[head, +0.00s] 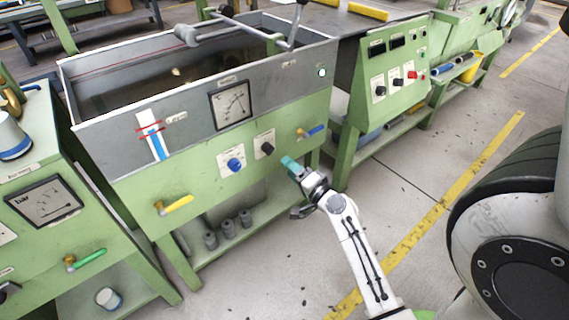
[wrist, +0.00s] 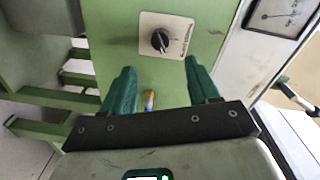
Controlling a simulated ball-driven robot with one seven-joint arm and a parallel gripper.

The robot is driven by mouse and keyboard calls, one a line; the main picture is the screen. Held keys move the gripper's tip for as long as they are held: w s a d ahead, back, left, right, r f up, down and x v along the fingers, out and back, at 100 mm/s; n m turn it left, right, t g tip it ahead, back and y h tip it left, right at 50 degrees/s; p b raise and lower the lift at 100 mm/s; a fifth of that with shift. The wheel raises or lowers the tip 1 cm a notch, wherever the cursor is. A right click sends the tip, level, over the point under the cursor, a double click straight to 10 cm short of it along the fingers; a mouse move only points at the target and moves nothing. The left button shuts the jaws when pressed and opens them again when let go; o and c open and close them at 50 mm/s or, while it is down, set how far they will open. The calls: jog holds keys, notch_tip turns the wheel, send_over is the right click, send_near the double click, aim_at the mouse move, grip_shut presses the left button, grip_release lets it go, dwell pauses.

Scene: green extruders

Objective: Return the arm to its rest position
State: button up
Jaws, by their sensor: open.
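My white arm (head: 352,245) reaches up from the lower right in the head view. My gripper (head: 289,162), with teal fingers, is in front of the green panel of the open tank, below and between a black knob and a blue-handled valve (head: 312,131). In the wrist view the two teal fingers (wrist: 158,72) are spread apart. The black knob (wrist: 161,41) on its pale plate shows beyond the gap between them. A small yellow and blue piece (wrist: 148,99) shows low between the fingers; I cannot tell whether it lies in the gap or behind. I see nothing gripped.
The tank machine (head: 229,130) carries a gauge, a blue knob (head: 234,163) and a yellow-handled valve (head: 176,205). A machine with a bar gauge (head: 45,201) stands left; another green control cabinet (head: 395,75) stands right. Grey floor with a yellow line (head: 440,205) is open beside my arm.

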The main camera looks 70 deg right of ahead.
jog(key=shift+s+a, duration=0.2)
jog(key=shift+s, duration=0.05)
dwell(0.5)
jog(key=w+a+f+n+y, duration=0.1)
jog(key=w+a+n+y, duration=0.15)
jog(key=a, duration=0.25)
jog(key=w+a+f+n+g+y, duration=0.1)
jog(key=a+n+y, duration=0.2)
jog(key=a+n, duration=0.15)
jog(key=w+a+f+n+y, duration=0.2)
jog(key=a+y, duration=0.1)
jog(key=a, duration=0.2)
jog(key=s+a+f+n+g+y, duration=0.1)
jog(key=s+a+f+n+g, duration=0.2)
jog(key=a, duration=0.4)
jog(key=s+a+f+n+g+y, duration=0.1)
jog(key=s+a+n+g+y, duration=0.1)
jog(key=s+a+n+g, duration=0.3)
jog(key=s+a+r+n+g+h, duration=0.1)
jog(key=s+a+n+g+h, duration=0.15)
jog(key=s+g, duration=0.2)
notch_tip(320, 180, up, 17)
jog(key=s+n+p, duration=0.1)
jog(key=p, duration=1.6)
jog(key=shift+s, duration=0.2)
